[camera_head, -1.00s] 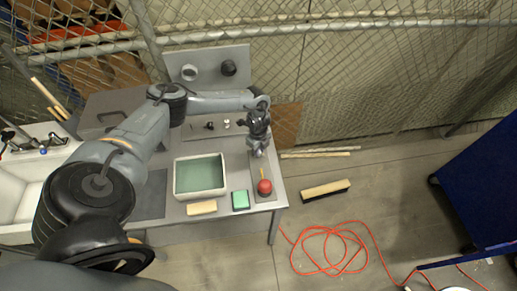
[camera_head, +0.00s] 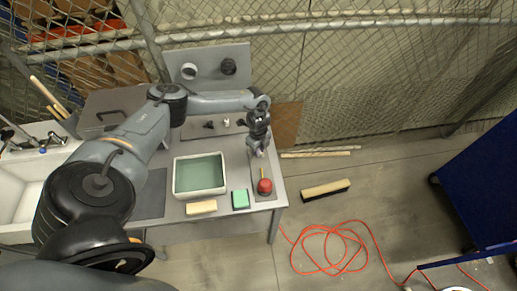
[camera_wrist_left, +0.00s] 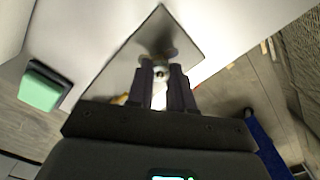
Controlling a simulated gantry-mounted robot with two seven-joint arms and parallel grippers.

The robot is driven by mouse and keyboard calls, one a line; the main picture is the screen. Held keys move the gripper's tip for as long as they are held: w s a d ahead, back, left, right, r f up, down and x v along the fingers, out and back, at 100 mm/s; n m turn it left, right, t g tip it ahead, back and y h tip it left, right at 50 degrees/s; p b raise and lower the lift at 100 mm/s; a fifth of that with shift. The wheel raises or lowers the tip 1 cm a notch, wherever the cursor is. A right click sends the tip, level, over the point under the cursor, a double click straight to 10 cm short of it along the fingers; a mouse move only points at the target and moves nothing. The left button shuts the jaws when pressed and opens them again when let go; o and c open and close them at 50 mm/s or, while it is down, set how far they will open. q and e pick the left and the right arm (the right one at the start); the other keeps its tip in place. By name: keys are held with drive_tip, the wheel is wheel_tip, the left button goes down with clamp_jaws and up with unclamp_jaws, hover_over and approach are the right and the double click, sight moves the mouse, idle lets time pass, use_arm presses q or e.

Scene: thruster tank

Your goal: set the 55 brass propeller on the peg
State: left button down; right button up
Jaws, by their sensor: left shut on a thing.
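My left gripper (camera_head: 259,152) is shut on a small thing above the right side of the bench. In the left wrist view, the dark fingers (camera_wrist_left: 161,74) close around a small pale, shiny piece (camera_wrist_left: 159,73). It is mostly hidden, and I cannot tell for sure that it is the brass propeller. Beneath and beyond the fingertips lies a dark grey plate (camera_wrist_left: 125,57), also in the head view (camera_head: 264,196). On it stands a short yellowish upright (camera_head: 262,173) beside a red ball (camera_head: 265,186). I cannot tell whether that upright is the peg. My right gripper is out of view.
A white tub of greenish water (camera_head: 200,192) stands left of the plate. A tan block (camera_head: 201,207) and a green sponge (camera_head: 240,199) lie along the front edge. Small fittings (camera_head: 210,125) lie behind. A back panel (camera_head: 208,66) and mesh fence stand beyond.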

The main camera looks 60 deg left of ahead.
use_arm(q)
drive_tip(key=shift+f, duration=0.35)
idle(0.3)
drive_tip(key=c, duration=0.9)
unclamp_jaws()
drive_tip(key=shift+r, duration=0.1)
drive_tip(key=shift+r+p, duration=1.95)
drive_tip(key=shift+r, duration=0.15)
drive_tip(key=shift+r+p, duration=1.75)
drive_tip(key=shift+r, duration=0.1)
drive_tip(key=shift+d, duration=0.1)
